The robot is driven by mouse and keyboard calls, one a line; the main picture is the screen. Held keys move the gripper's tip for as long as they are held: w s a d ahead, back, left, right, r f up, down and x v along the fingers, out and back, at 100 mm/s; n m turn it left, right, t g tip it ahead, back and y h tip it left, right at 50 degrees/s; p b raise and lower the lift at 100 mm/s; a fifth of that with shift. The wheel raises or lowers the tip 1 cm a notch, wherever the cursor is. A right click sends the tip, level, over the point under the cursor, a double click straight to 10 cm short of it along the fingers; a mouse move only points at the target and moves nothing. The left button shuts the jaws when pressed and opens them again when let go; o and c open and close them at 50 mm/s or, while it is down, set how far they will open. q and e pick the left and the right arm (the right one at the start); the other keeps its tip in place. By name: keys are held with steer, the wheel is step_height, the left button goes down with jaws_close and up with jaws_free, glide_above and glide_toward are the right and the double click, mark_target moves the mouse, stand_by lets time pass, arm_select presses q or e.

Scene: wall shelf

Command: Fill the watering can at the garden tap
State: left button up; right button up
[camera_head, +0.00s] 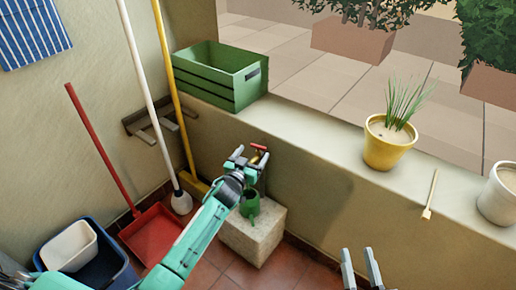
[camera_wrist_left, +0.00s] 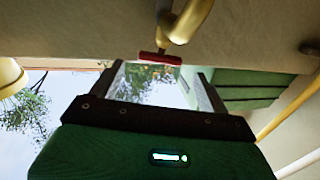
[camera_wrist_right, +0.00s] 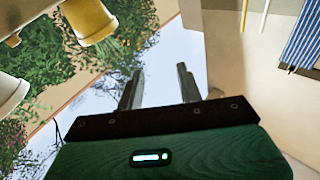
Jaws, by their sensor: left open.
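The green watering can (camera_head: 250,204) stands on a pale stone block (camera_head: 253,232) below the tap, partly hidden by my left arm. The tap's red handle (camera_head: 260,148) shows at the wall. In the left wrist view the brass tap (camera_wrist_left: 190,20) and red handle (camera_wrist_left: 160,58) are just beyond my fingertips. My left gripper (camera_head: 244,157) is open and empty, beside the handle. I cannot tell if it touches it. My right gripper (camera_head: 359,252) is open and empty at the bottom of the head view, away from the can.
A green crate (camera_head: 218,88), a yellow pot with grass (camera_head: 384,150) and a white pot (camera_head: 498,195) stand on the ledge. A red dustpan (camera_head: 155,232), poles and a blue bucket (camera_head: 105,278) are at the left. Some tiled floor beside the block is clear.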

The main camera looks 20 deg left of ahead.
mark_target(258, 147)
arm_select(q)
steer(key=w, duration=0.3)
steer(key=w+b, duration=0.1)
steer(key=shift+w+d+f, duration=0.1)
steer(key=shift+w+d, duration=0.2)
steer(key=shift+w, duration=0.5)
arm_select(e)
step_height(258, 147, up, 6)
steer(key=d+t, duration=0.2)
steer(key=t, duration=0.2)
steer(key=shift+r, duration=0.2)
arm_select(q)
steer(key=shift+c, duration=0.5)
